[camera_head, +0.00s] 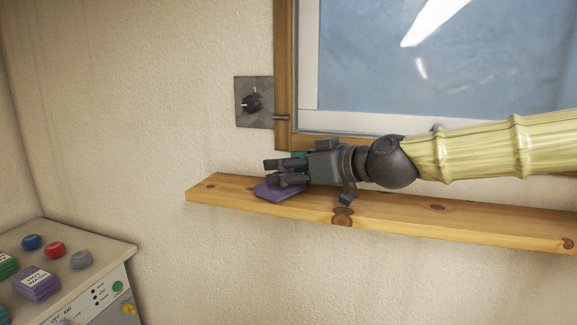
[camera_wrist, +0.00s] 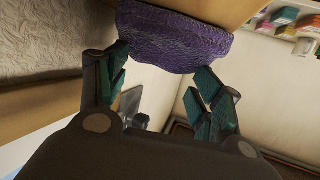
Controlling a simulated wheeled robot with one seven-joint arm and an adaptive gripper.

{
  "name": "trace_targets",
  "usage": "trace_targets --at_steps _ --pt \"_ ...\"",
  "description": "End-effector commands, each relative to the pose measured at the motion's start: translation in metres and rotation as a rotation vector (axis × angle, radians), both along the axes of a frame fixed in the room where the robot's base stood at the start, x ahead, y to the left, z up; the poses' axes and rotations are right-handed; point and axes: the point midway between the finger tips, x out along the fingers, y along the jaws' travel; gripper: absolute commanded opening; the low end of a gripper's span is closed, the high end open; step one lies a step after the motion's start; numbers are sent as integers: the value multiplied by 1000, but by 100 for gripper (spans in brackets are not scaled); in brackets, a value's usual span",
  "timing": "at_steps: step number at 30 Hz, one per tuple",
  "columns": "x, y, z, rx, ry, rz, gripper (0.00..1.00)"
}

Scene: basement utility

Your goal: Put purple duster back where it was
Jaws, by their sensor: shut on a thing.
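The purple duster (camera_head: 278,191) is at the left part of the wooden shelf (camera_head: 400,214), under the window. In the head view it looks low against the shelf top; I cannot tell whether its whole underside touches the wood. My gripper (camera_head: 272,172) reaches in from the right and is shut on the duster, partly covering it. In the wrist view the duster (camera_wrist: 178,38) is a rough purple slab at the tips of my gripper (camera_wrist: 155,72), with a finger on each side.
A window with a wooden frame (camera_head: 284,60) stands behind the shelf. A metal plate with a dark knob (camera_head: 252,102) is on the wall to its left. At lower left, a machine top (camera_head: 100,249) holds several coloured knobs and a labelled purple block (camera_head: 36,283). The shelf right of my gripper is clear.

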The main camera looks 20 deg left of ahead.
Motion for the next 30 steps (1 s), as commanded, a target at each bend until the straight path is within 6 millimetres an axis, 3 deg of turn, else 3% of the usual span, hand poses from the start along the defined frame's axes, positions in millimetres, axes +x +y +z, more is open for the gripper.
trace_targets --at_steps 4,5,8,21,30 --pt "0 0 -4 0 0 0 18" --pt "0 0 -2 0 0 0 71" --pt "0 0 -2 0 0 0 88" --pt "0 0 2 0 0 0 88" --pt "-16 -36 9 2 -3 -2 88"
